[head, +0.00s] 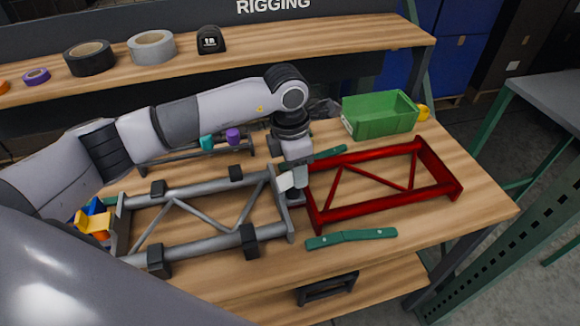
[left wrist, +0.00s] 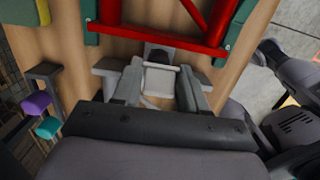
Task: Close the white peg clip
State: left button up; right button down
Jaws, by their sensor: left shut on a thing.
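The white peg clip (head: 285,182) is at the right end of the grey frame (head: 180,192), beside the red frame. My left gripper (head: 294,188) points down over it. In the left wrist view the white clip (left wrist: 158,80) lies between the two fingers of my left gripper (left wrist: 160,88), which is shut on it. The fingers partly hide the clip, so I cannot tell how far its flap is closed. My right gripper is not in view.
The red frame (head: 322,198) lies right of the grey frame, with a green bar (head: 350,238) in front. A green bin (head: 380,128) stands behind. Tape rolls (head: 152,48) lie on the shelf. The table's front right is clear.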

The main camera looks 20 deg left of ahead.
pick_arm(q)
jog(key=shift+w+d+f+g+y+b, duration=0.3)
jog(key=shift+g+y+b, duration=0.2)
jog(key=shift+y, duration=0.25)
jog(key=shift+w+d+f+g+y+b, duration=0.15)
jog(key=shift+f+g+y+b, duration=0.25)
jog(key=shift+g+y, duration=0.3)
jog(key=shift+s+f, duration=0.1)
jog(key=o, duration=0.9)
jog(key=b+v, duration=0.1)
jog(key=v, duration=0.6)
jog(key=shift+d, duration=0.1)
